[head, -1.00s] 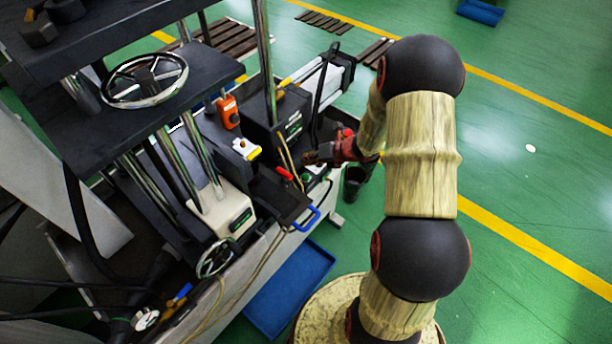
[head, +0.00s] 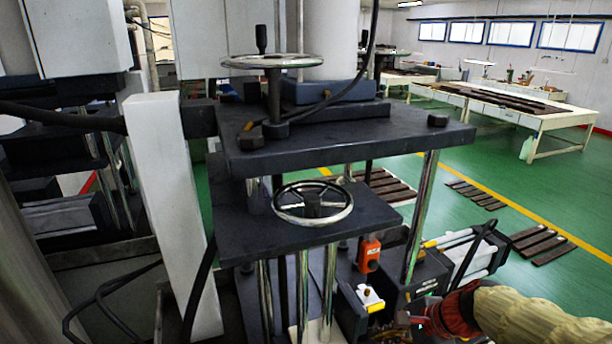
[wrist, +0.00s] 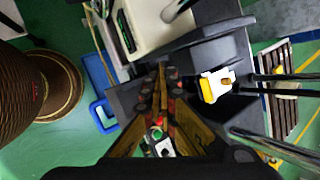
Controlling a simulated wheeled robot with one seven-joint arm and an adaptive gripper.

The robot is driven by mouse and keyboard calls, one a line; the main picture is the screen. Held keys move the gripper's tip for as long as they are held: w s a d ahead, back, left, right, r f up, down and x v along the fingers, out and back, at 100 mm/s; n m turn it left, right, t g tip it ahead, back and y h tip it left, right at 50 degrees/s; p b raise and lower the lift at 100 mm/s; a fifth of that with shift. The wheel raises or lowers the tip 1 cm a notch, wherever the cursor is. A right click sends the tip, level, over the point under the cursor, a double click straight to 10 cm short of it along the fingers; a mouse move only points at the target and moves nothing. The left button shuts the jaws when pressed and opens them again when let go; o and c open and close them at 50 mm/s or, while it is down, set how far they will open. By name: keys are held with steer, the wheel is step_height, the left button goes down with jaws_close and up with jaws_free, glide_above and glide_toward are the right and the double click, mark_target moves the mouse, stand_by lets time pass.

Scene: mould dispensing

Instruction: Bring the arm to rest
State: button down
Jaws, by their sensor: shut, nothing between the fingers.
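My gripper (wrist: 161,78) is shut and empty in the wrist view, its two tan-brown fingers meeting in the middle. It hovers over the black tray-like part of the machine (wrist: 205,52). In the head view my gripper (head: 416,318) is small and partly cut off near the bottom edge, at the machine's right side. My arm reaches in from the lower right corner, and most of it is out of frame there.
The press (head: 340,150) with handwheels and steel columns fills the middle of the head view. An orange control box (head: 369,255) and a white-and-yellow block (head: 370,298) sit close to my gripper. A blue tray (wrist: 97,80) lies below.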

steer(key=s+r+n+h+b, duration=0.1)
steer(key=s+r+n+h, duration=0.1)
steer(key=s+n, duration=0.6)
steer(key=s+d+r+n+t+h+b, duration=0.1)
steer(key=s+r+n+h+b, duration=0.1)
steer(key=s+n, duration=0.6)
steer(key=shift+s+d+r+n+h+b, duration=0.15)
steer(key=shift+d+n+h+b, duration=0.15)
steer(key=shift+h, duration=0.2)
stand_by(0.3)
